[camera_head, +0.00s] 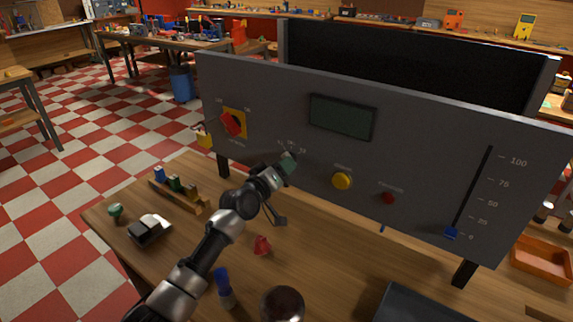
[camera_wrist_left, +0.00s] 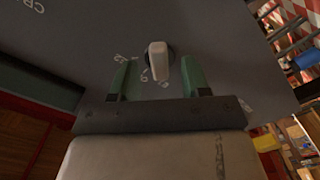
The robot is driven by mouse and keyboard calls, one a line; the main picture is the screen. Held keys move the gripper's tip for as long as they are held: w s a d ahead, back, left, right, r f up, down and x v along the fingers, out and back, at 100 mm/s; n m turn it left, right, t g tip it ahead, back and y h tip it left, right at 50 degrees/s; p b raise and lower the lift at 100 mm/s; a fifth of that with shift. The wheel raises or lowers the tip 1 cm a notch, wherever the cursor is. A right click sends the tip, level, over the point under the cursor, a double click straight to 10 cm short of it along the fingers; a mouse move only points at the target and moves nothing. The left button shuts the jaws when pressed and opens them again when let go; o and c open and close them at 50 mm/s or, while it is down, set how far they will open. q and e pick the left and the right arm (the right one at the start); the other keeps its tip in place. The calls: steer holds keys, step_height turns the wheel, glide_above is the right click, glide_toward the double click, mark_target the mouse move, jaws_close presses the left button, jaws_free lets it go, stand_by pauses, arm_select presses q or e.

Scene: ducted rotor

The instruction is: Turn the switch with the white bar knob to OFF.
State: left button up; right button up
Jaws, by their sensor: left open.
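The white bar knob (camera_wrist_left: 158,60) shows in the left wrist view on the grey panel, with small white markings around it. In the head view it is hidden behind my left gripper (camera_head: 288,162), which is up at the panel (camera_head: 420,160). In the left wrist view my left gripper (camera_wrist_left: 158,82) is open. Its two green fingers stand on either side of the knob's lower end, with a gap to each side. I cannot tell how close the fingertips are to the panel face. My right gripper is not in view.
The panel also bears a red knob on a yellow plate (camera_head: 233,123), a dark display (camera_head: 342,116), a yellow button (camera_head: 341,181), a red button (camera_head: 388,198) and a blue slider (camera_head: 451,232). Several loose objects lie on the wooden table (camera_head: 330,255) below.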

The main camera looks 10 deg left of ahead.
arm_select(q)
steer(key=shift+x, duration=1.1)
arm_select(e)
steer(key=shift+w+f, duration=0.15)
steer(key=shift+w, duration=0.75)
arm_select(q)
steer(key=shift+c, duration=0.5)
jaws_close()
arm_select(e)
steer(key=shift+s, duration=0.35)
